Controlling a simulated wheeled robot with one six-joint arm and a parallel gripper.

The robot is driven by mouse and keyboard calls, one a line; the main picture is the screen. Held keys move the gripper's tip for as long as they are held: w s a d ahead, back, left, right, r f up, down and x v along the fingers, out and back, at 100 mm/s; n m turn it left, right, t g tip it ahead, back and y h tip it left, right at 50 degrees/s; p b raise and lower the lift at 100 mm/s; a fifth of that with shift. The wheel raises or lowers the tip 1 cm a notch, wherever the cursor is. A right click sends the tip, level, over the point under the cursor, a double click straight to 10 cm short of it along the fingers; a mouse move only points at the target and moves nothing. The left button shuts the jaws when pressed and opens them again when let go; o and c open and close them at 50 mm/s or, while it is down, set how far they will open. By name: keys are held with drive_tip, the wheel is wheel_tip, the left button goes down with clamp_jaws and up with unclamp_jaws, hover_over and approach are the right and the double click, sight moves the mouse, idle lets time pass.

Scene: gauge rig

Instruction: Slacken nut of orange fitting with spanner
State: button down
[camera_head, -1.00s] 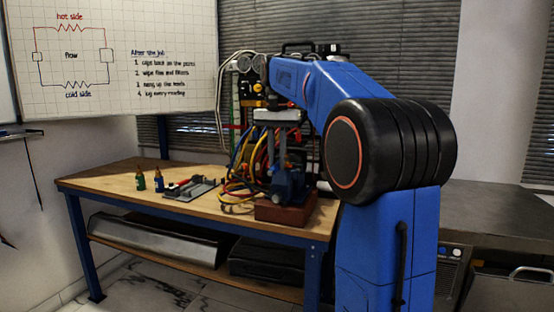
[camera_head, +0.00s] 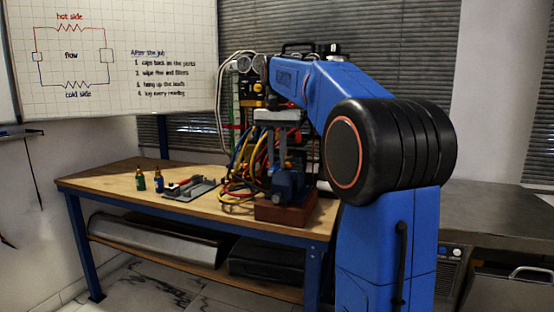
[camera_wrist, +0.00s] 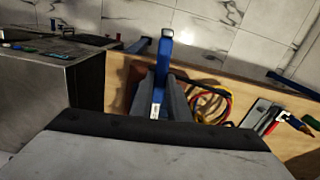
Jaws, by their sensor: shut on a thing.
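My gripper (camera_head: 280,163) points down above the blue vise (camera_head: 289,186) on a brown block at the bench's right end. In the head view its grey fingers show below a pale palm, partly in front of cables. It is shut on what appears to be the spanner, but the held part is too small and dark to make out clearly. In the wrist view, a blue bar (camera_wrist: 161,75) with a pale square end rises between grey parts; I cannot tell whether it is the spanner or part of the vise. The orange fitting and its nut cannot be made out.
The wooden bench (camera_head: 115,182) holds a grey tray (camera_head: 203,189) with a red-handled tool, and a green bottle (camera_head: 140,181) and a blue bottle (camera_head: 158,182). Coloured hoses (camera_head: 240,185) hang close to my gripper's left. The bench's left part is clear.

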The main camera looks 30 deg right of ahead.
drive_tip(key=shift+s+d+n, duration=0.9)
drive_tip(key=shift+d+n, duration=0.2)
drive_tip(key=shift+n, duration=0.2)
drive_tip(key=shift+s+d+n, duration=0.4)
drive_tip(key=shift+d+n, duration=0.25)
drive_tip(key=shift+n, duration=0.05)
idle(0.8)
drive_tip(key=shift+s+d+n, duration=0.2)
drive_tip(key=shift+d+n, duration=0.3)
drive_tip(key=shift+s+d+n, duration=0.2)
drive_tip(key=shift+d+n, duration=0.3)
idle(1.1)
drive_tip(key=shift+s+d+n, duration=0.25)
drive_tip(key=shift+d+n, duration=0.95)
drive_tip(key=shift+d, duration=0.05)
idle(1.4)
drive_tip(key=shift+a+m, duration=0.3)
